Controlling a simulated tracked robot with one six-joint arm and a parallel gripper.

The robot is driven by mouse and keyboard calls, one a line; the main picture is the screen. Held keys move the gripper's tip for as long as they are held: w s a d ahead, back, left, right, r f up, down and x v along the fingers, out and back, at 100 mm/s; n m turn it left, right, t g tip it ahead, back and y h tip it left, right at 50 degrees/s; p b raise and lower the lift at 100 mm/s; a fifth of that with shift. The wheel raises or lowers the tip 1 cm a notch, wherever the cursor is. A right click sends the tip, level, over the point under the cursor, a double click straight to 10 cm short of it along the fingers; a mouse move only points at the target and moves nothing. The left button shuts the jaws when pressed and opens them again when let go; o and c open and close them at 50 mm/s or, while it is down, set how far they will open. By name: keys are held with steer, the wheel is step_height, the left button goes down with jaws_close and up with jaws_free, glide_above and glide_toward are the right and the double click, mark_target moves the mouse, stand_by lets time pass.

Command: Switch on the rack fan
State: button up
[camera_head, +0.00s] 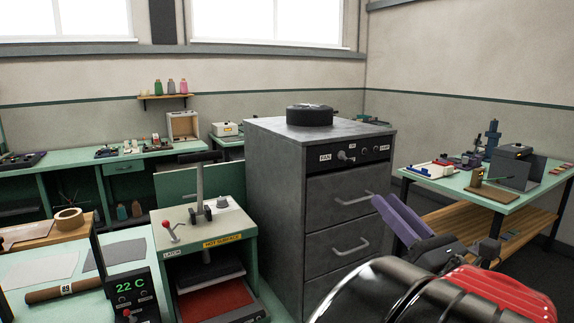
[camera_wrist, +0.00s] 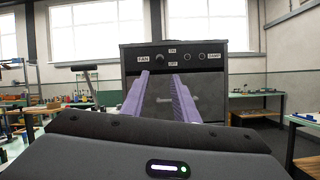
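The grey rack cabinet (camera_head: 272,190) stands mid-room with a black control panel along its top front; it also shows in the wrist view (camera_wrist: 215,95). On the panel is a FAN label (camera_wrist: 143,58) with a small switch (camera_wrist: 159,59) to its right, also visible in the head view (camera_head: 346,156). ON and OFF labels sit beside it, one above the other. The switch's exact setting is too small to tell. My gripper (camera_wrist: 159,76) is open and empty, its two purple fingers pointing toward the panel.
A LAMP label (camera_head: 384,148) and round panel fittings lie right of the switch. A round black object (camera_head: 310,115) sits on the cabinet top. A green press (camera_head: 205,228) with a HOT SURFACE label stands left. A workbench (camera_head: 472,186) with tools stands right.

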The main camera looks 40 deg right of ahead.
mark_target(352, 162)
steer(key=x, duration=1.3)
steer(key=shift+w+r, duration=0.15)
steer(key=shift+w, duration=0.15)
steer(key=shift+d, duration=0.1)
steer(key=shift+c, duration=0.6)
jaws_close()
